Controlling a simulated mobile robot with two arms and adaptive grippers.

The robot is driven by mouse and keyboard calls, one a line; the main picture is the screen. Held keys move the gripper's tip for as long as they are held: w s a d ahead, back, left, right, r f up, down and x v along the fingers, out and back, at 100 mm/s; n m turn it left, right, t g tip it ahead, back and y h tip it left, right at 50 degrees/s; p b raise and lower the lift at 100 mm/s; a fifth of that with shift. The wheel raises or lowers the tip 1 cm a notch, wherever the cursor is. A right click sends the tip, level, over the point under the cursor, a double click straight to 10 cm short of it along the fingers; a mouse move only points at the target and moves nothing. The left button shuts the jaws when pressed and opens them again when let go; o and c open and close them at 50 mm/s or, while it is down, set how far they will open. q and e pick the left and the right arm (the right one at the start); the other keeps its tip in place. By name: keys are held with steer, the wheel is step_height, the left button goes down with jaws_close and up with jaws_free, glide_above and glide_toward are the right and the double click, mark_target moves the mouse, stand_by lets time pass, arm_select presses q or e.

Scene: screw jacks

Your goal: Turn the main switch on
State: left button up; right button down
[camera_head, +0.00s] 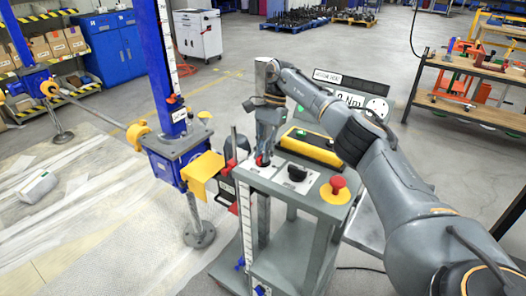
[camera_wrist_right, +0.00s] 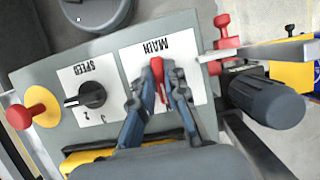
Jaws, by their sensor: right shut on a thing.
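The main switch is a red handle (camera_wrist_right: 158,78) on a white plate marked MAIN (camera_wrist_right: 130,62) in the right wrist view. My right gripper (camera_wrist_right: 160,88) is shut on it, one finger on each side. The handle lies nearly upright in that view, and the fingers hide much of the plate and any position marks. In the head view my right gripper (camera_head: 263,158) reaches down to the left end of the grey control panel (camera_head: 312,207), where a bit of red shows at its tip. My left gripper is in neither view.
On the panel are a black speed knob (camera_wrist_right: 92,94) and a red mushroom button (camera_head: 337,183) on a yellow base. A yellow and black box (camera_head: 312,146) stands behind them. A blue screw jack (camera_head: 180,150) stands left of the panel. A wooden workbench (camera_head: 470,68) is at right.

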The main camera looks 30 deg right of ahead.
steer(key=c, duration=1.4)
jaws_free()
steer(key=shift+o, duration=0.2)
steer(key=v, duration=0.6)
steer(key=shift+w+r, duration=0.15)
steer(key=shift+r, duration=0.15)
steer(key=shift+d+r, duration=0.25)
steer(key=shift+r, duration=0.2)
